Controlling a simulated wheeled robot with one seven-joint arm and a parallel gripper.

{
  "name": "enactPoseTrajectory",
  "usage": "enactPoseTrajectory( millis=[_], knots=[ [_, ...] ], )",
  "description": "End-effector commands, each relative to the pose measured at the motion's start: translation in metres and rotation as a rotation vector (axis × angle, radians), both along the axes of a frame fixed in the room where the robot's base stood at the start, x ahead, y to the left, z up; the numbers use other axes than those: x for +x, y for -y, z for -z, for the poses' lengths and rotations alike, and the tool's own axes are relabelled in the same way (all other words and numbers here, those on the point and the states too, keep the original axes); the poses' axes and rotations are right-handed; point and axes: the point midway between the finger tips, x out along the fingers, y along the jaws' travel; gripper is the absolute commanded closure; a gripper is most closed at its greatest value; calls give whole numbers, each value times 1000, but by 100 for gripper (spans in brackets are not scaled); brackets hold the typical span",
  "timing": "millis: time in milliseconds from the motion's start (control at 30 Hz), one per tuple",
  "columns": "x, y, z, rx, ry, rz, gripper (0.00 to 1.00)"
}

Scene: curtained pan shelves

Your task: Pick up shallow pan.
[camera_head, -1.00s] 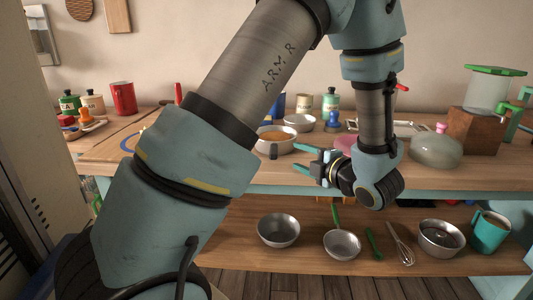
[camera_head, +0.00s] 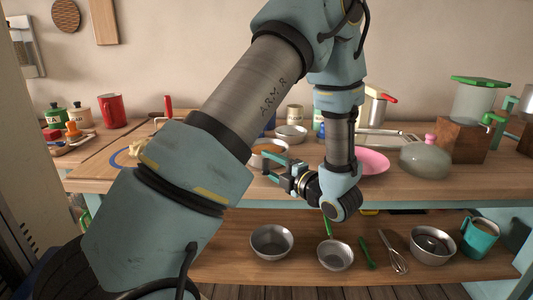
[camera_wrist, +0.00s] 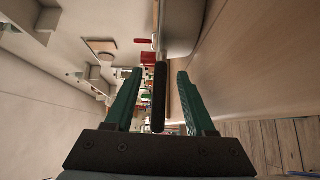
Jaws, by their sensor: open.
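A pale grey pan (camera_head: 257,160) with orange-brown contents sits on the wooden counter, partly hidden by my arm in the head view. I take it as the shallow pan. Its wall (camera_wrist: 181,35) shows at the top of the wrist view. Its dark handle (camera_wrist: 160,100) lies between the two green fingers of my gripper (camera_wrist: 158,75), with a visible gap on each side. My gripper (camera_head: 268,170) is open in the head view, beside the pan at the counter's front.
A pink plate (camera_head: 373,162) and a glass dome (camera_head: 425,158) stand to the right on the counter (camera_head: 420,190). A small bowl (camera_head: 291,134) is behind the pan. The lower shelf (camera_head: 220,262) holds a bowl (camera_head: 271,242), a green-handled strainer-like pan (camera_head: 335,256) and a whisk (camera_head: 396,262).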

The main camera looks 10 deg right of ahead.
Motion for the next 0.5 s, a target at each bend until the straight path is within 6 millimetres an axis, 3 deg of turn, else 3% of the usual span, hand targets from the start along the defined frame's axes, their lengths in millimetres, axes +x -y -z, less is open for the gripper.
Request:
enactPoseTrajectory(
  millis=[133,367,500],
  knots=[
    [13,-8,-1,1,1,0,45],
    [15,-9,1,0,1,2,45],
    [15,-9,1,0,1,2,57]
  ],
)
